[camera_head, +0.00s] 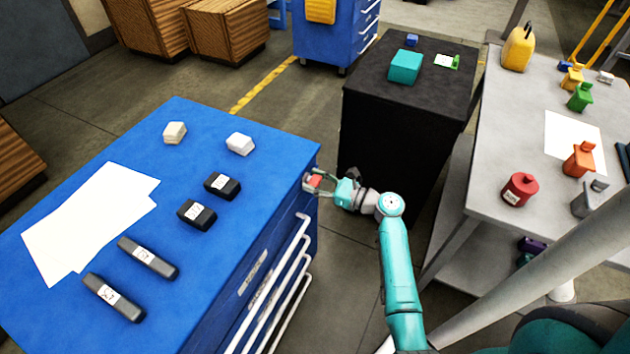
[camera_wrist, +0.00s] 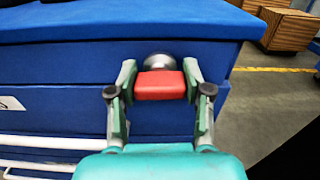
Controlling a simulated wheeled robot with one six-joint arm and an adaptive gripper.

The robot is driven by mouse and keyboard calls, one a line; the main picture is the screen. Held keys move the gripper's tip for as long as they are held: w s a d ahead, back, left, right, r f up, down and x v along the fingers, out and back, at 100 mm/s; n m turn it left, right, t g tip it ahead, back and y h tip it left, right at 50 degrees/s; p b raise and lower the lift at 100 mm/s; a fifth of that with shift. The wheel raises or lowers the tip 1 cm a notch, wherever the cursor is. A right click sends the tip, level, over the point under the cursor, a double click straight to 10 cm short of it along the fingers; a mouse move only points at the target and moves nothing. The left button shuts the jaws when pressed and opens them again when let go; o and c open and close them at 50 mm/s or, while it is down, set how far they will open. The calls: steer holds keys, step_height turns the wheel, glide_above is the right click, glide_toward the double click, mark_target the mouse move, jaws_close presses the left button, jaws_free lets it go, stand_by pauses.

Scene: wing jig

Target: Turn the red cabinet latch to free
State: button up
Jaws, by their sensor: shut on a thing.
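The red cabinet latch (camera_wrist: 160,86) sits on the front face of the blue cabinet (camera_wrist: 60,67), just under its top edge. A round grey metal pivot (camera_wrist: 159,62) shows behind it. In the wrist view the red bar lies level. My gripper (camera_wrist: 160,92) is shut on the latch, with one finger at each end of the bar. In the head view my gripper (camera_head: 319,182) reaches the cabinet's upper right corner, and the red latch (camera_head: 315,180) shows small between the fingers.
White drawer handles (camera_head: 275,285) run down the cabinet front below the latch. A black cabinet (camera_head: 400,125) stands close behind my arm. A grey table (camera_head: 500,190) with several coloured containers is at the right. Boxes and papers lie on the blue top.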

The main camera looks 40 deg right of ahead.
steer(key=n, duration=0.4)
steer(key=shift+a+n, duration=0.1)
steer(key=shift+n, duration=0.2)
steer(key=n, duration=0.4)
steer(key=shift+f+n, duration=0.1)
steer(key=shift+n, duration=0.2)
steer(key=n, duration=0.4)
steer(key=shift+a, duration=0.1)
steer(key=shift+s+f+n, duration=0.1)
steer(key=shift+f+n, duration=0.05)
steer(key=shift+n, duration=1.95)
steer(key=o, duration=1.2)
steer(key=shift+c, duration=0.2)
steer(key=v, duration=1.2)
